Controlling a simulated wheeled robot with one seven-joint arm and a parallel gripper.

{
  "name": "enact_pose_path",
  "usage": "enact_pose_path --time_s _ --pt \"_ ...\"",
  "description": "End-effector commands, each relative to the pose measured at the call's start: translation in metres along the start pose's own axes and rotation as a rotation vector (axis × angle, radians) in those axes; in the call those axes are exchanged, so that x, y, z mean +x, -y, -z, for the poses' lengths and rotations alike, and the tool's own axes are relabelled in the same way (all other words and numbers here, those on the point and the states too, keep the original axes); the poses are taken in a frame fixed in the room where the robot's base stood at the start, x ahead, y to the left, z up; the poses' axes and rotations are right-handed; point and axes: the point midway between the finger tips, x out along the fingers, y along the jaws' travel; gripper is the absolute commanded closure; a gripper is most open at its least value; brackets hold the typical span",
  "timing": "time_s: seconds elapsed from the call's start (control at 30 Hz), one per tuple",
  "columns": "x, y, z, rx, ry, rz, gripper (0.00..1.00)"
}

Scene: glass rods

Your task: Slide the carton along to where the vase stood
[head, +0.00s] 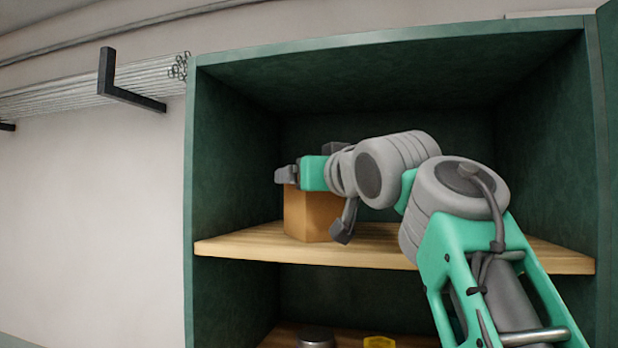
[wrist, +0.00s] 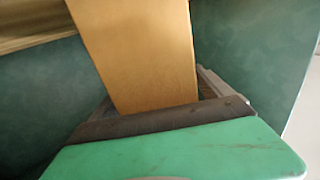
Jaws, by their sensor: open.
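The carton (head: 310,214) is a plain tan-brown box standing upright on the wooden shelf (head: 400,252) of the green cabinet, left of the shelf's middle. My gripper (head: 287,173) is open at the top of the carton, and its grey fingers point left. In the wrist view the carton (wrist: 140,50) lies between the two grey fingers, close to the dark palm bar. I cannot tell whether either finger touches it. My gripper and wrist hide part of the carton's top. No vase shows in either view.
The cabinet's left wall (head: 232,160) stands near the carton, with some bare shelf between. My arm covers much of the shelf's right part. A grey round object (head: 316,337) and a yellow object (head: 379,342) are on the lower shelf. Glass rods (head: 60,100) lie on wall brackets outside, left.

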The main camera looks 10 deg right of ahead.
Motion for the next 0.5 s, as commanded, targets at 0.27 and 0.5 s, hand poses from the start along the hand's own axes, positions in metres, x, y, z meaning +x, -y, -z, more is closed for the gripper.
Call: enact_pose_path --time_s 0.27,0.5 --pt "-0.01 -0.001 -0.001 -0.001 -0.002 -0.003 0.11" --pt "-0.055 -0.002 -0.001 -0.002 -0.003 -0.006 0.11"
